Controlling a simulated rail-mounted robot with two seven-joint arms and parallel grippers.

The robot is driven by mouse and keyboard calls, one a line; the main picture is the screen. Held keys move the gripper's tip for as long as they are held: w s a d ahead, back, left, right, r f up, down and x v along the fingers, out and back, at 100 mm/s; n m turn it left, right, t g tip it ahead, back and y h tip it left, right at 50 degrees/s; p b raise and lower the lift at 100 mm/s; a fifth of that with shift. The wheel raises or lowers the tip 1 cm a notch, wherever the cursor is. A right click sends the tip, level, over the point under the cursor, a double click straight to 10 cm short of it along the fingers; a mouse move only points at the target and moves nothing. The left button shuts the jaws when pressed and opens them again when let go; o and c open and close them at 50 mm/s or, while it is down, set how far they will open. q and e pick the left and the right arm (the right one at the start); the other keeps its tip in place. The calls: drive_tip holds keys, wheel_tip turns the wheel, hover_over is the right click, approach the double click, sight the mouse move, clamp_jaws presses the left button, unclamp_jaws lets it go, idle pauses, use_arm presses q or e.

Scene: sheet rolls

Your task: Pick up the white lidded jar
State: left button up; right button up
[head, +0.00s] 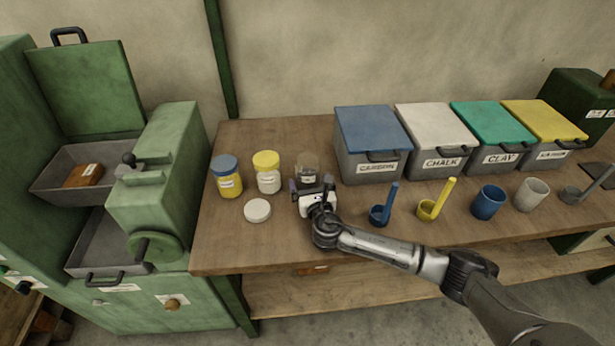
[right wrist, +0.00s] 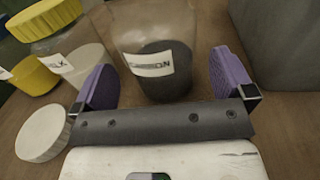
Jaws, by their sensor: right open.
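A clear glass jar (head: 307,165) with dark powder and a label that seems to read CARBON stands on the bench; no lid shows on it. It fills the middle of the right wrist view (right wrist: 155,60). A round white lid (head: 257,211) lies flat on the bench to its left, also in the right wrist view (right wrist: 43,132). My right gripper (head: 311,185) is open at the near side of the carbon jar. Its purple fingers (right wrist: 162,85) stand to the jar's left and right, with gaps. I see no jar wearing a white lid. My left gripper is out of view.
A yellow-lidded jar (head: 267,180) of white powder and a blue-lidded jar (head: 227,183) of yellow powder stand left. A blue-lidded bin (head: 371,137) stands close right, with more labelled bins beyond. Scoops (head: 380,214) and cups (head: 488,202) stand at the right front.

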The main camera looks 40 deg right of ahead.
drive_tip(key=shift+b+x, duration=0.5)
drive_tip(key=shift+x, duration=1.4)
drive_tip(key=c, duration=1)
